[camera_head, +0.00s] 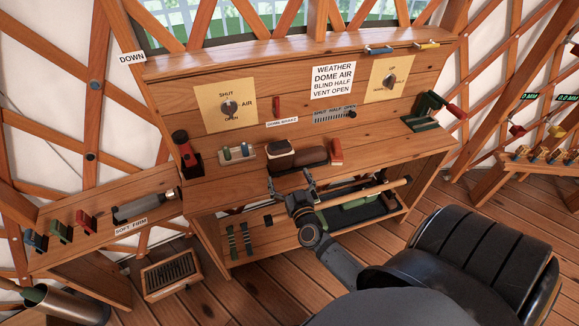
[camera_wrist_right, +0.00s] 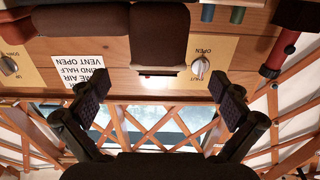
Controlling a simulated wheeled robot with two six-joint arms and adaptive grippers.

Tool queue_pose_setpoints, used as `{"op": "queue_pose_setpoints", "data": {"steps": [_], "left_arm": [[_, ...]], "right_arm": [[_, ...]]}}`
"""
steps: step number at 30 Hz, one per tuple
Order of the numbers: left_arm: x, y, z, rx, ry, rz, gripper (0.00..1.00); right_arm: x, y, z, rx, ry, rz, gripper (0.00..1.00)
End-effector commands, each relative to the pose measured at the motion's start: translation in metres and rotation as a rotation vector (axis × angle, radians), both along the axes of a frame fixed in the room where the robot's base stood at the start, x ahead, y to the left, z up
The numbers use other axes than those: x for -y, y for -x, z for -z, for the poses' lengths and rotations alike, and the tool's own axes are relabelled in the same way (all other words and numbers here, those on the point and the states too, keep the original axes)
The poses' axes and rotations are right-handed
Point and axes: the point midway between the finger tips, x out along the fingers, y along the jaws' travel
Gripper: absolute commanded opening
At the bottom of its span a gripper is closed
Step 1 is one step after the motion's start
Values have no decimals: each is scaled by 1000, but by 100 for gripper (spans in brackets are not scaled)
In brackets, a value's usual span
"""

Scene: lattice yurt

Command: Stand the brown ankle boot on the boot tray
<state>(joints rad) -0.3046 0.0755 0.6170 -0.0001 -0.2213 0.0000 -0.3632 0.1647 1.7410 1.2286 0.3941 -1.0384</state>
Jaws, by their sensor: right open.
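The brown ankle boot (camera_head: 312,156) is on the wooden desk, its dark, pale-edged top at the left and its rounded toe part to the right. In the right wrist view the boot (camera_wrist_right: 160,38) fills the upper middle, partly cut off. My right gripper (camera_head: 290,181) is open and empty, just in front of the boot, apart from it. Its fingers (camera_wrist_right: 160,92) are spread wide in the wrist view. A dark tray (camera_head: 385,214), likely the boot tray, is on the low shelf under the desk, partly hidden by my arm. My left gripper is out of view.
A red-handled lever (camera_head: 182,143) is farther left. A wooden bar (camera_head: 365,193) crosses above the tray. A brush box (camera_head: 170,275) is on the floor.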

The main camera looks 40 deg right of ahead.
Motion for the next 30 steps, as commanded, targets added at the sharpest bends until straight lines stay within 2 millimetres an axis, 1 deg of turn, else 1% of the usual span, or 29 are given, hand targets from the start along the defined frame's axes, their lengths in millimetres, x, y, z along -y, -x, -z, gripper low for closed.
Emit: {"op": "queue_pose_setpoints", "data": {"steps": [2, 4, 9, 12, 17, 20, 23, 25, 27, 30], "left_arm": [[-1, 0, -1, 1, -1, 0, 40], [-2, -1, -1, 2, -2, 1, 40], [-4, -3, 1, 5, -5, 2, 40], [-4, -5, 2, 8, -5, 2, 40], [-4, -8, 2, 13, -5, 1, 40], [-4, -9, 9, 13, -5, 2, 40], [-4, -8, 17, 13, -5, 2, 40], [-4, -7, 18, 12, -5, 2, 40], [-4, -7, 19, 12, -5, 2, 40], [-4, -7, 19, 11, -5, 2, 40]], "right_arm": [[1, -1, -2, 2, 0, 2, 100], [3, -8, -2, 3, 0, 1, 100], [12, -37, -1, 3, 2, 0, 100], [16, -48, -1, 1, -1, 0, 100], [17, -51, 0, -1, 0, 0, 100], [21, -62, 4, 2, 1, 0, 100], [29, -80, 9, 2, 2, -1, 100], [32, -90, 8, 1, -1, 0, 100], [34, -96, 7, 1, -1, -1, 100], [35, -99, 7, -1, 0, -1, 100]]}}
